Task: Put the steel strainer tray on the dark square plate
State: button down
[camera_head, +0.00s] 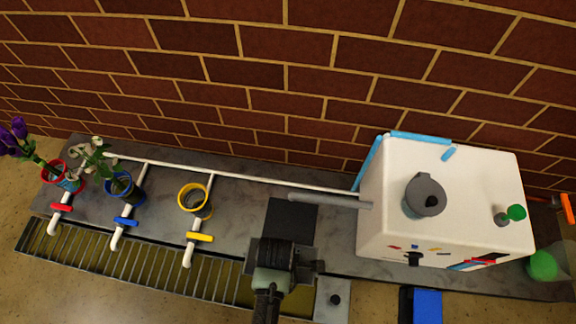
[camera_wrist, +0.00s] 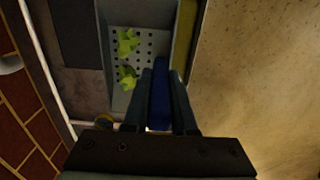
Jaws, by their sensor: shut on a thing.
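The steel strainer tray (camera_wrist: 148,62) shows in the wrist view, with a perforated floor and raised walls. Two yellow-green pieces (camera_wrist: 127,42) lie in it. My gripper (camera_wrist: 161,76) is shut on a blue handle (camera_wrist: 160,105) at the tray's near side. The dark square plate (camera_wrist: 78,35) lies beside the tray, to its left in the wrist view. In the head view the dark square plate (camera_head: 291,216) lies on the grey counter, just beyond my gripper (camera_head: 284,252). My gripper hides most of the tray there; I cannot tell its height above the counter.
A white box machine (camera_head: 445,200) stands right of the plate, with a grey rod (camera_head: 330,199) reaching over the plate's far edge. A yellow-rimmed pot (camera_head: 195,200) and white pipes stand left. A slatted drain (camera_head: 130,275) runs along the front. A brick wall rises behind.

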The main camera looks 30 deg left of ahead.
jog(key=w+a+b, duration=0.3)
jog(key=w+b, duration=0.2)
jog(key=w, duration=0.6)
jog(key=f+b, duration=0.4)
jog(key=f, duration=0.1)
jog(key=f+b, duration=0.4)
jog(key=f, duration=0.2)
jog(key=shift+w+a+f+b, duration=0.15)
jog(key=shift+w+f+b, duration=0.05)
jog(key=shift+f+b, duration=0.1)
jog(key=shift+w+f+b, duration=0.1)
jog(key=shift+w+b, duration=0.1)
jog(key=shift+b, duration=0.1)
jog(key=shift+r, duration=0.2)
jog(key=c, duration=0.7)
grip_release()
jog(key=shift+f, duration=0.15)
